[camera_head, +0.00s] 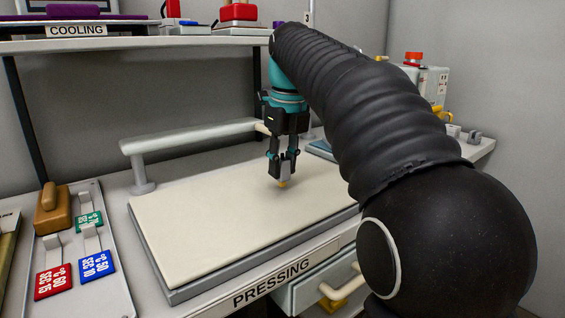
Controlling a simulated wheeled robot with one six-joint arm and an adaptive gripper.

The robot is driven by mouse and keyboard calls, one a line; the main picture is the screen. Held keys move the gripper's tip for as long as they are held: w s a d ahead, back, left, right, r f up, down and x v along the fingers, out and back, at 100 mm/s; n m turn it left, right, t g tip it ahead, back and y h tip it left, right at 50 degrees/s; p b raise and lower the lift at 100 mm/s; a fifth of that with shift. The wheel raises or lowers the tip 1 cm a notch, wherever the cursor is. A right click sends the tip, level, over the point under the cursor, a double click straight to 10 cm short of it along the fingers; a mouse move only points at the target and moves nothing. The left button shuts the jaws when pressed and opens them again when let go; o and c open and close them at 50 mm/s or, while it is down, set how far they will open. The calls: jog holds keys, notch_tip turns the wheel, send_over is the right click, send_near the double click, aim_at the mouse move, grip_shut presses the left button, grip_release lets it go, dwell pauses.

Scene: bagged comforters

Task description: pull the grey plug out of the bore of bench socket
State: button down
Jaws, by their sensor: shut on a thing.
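My gripper (283,168) points down over the cream pressing pad. I cannot pick out the bench socket for sure. Small grey blocks (474,137) stand at the right end of the bench, partly behind my arm, and one of them may be the socket.
The pressing pad (185,235) fills the middle of the bench, with a pale raised bar (190,138) behind it. A tray (112,290) with coloured tags and a brown-handled block (52,212) stands at left. A shelf (130,42) runs above. My arm hides much of the right side.

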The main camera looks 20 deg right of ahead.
jog(key=shift+f, duration=0.45)
jog(key=shift+c, duration=0.9)
grip_release()
jog(key=shift+s+d+r+p, duration=0.1)
jog(key=shift+s+r+p, duration=0.05)
jog(key=shift+r+p, duration=1.8)
jog(key=shift+s+r+b, duration=0.1)
jog(key=shift+r+b, duration=0.25)
jog(key=shift+r, duration=1.2)
